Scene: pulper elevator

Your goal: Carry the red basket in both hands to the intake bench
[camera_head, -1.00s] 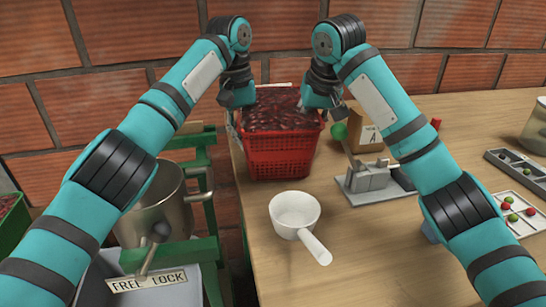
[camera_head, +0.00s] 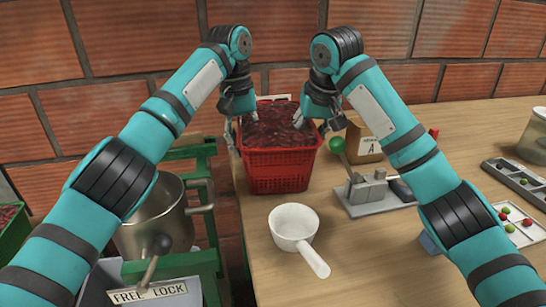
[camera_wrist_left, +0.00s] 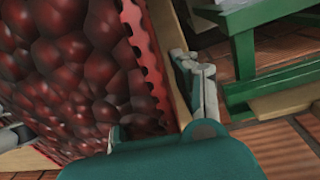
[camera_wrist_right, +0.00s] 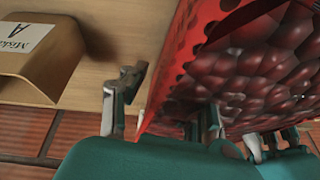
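The red basket (camera_head: 278,171), full of dark red cherries (camera_head: 280,124), stands on the wooden bench near its left back edge. My left gripper (camera_head: 240,122) is at the basket's left rim with its fingers apart. In the left wrist view one finger is on the cherry side of the rim (camera_wrist_left: 148,62) and the other is outside it. My right gripper (camera_head: 329,125) is at the right rim. In the right wrist view its spread fingers also straddle the red wall (camera_wrist_right: 178,75). Neither gripper visibly pinches the rim. I cannot tell which surface is the intake bench.
A white scoop (camera_head: 294,226) lies in front of the basket. A paper bag (camera_head: 364,140) and a grey device (camera_head: 372,193) with a green-knobbed lever stand to its right. A metal pot (camera_head: 160,220) and green frame (camera_head: 207,262) are left of the bench. A brick wall is behind.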

